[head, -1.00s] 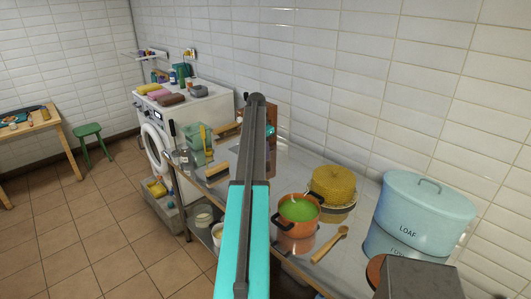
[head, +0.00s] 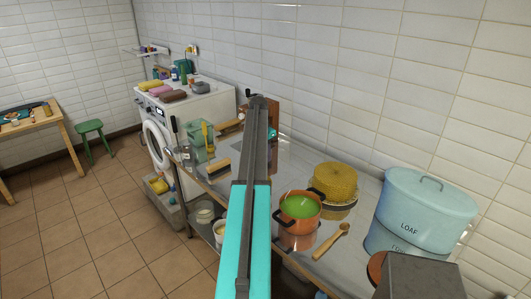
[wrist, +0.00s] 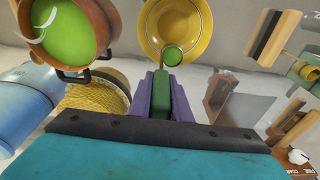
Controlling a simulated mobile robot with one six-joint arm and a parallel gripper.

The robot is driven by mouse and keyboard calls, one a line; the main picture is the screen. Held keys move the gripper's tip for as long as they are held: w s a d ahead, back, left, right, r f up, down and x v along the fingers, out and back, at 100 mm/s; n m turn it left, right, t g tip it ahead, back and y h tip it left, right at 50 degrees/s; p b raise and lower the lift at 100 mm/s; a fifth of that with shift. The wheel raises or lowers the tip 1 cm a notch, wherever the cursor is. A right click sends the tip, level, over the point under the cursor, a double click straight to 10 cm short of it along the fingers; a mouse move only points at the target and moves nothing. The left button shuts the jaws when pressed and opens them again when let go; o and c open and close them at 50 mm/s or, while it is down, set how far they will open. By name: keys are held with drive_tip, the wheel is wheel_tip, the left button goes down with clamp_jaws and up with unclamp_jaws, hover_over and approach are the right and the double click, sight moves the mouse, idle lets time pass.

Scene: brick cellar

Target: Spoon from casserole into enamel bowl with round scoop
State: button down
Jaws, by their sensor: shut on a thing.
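My gripper (wrist: 160,88) shows in the wrist view, its purple fingers shut on the green handle of the round scoop (wrist: 163,105). The scoop's round head (wrist: 173,57) looks filled with green like that in the casserole. It overlaps the near rim of the yellow enamel bowl (wrist: 152,38) in the picture; its height above the bowl is hard to tell. The orange casserole (head: 297,231), with green contents, stands on the metal counter; it also shows at upper left in the wrist view (wrist: 105,22). In the head view my arm hides the gripper, scoop and bowl.
A yellow woven item (head: 336,180) stands beside the casserole. A wooden spoon (head: 331,241) lies in front on the counter (head: 365,205). A blue loaf bin (head: 428,208) stands right. Brushes (head: 217,169) and jars are crowded at the counter's left end. The tiled wall is behind.

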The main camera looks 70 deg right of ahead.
drive_tip(key=shift+f, duration=0.45)
drive_tip(key=shift+a+f, duration=0.15)
drive_tip(key=w+a+f+g+h+b, duration=0.3)
drive_tip(key=w+a+g+h+b, duration=0.2)
drive_tip(key=a+h+b, duration=0.4)
drive_tip(key=shift+w+g+h+b, duration=0.3)
drive_tip(key=shift+g+h+b, duration=0.1)
drive_tip(key=shift+g, duration=0.1)
idle(1.3)
drive_tip(key=shift+w+a+f+g+h+b, duration=0.25)
drive_tip(key=shift+a+f+g+h+b, duration=0.4)
drive_tip(key=shift+b, duration=3.2)
drive_tip(key=shift+w+a+f+g+h+b, duration=0.25)
drive_tip(key=shift+f+h+b, duration=0.7)
drive_tip(key=shift+b, duration=2.85)
drive_tip(key=shift+w+a+f+g+h+b, duration=0.3)
drive_tip(key=shift+f+g+h+b, duration=0.45)
drive_tip(key=shift+b, duration=3.1)
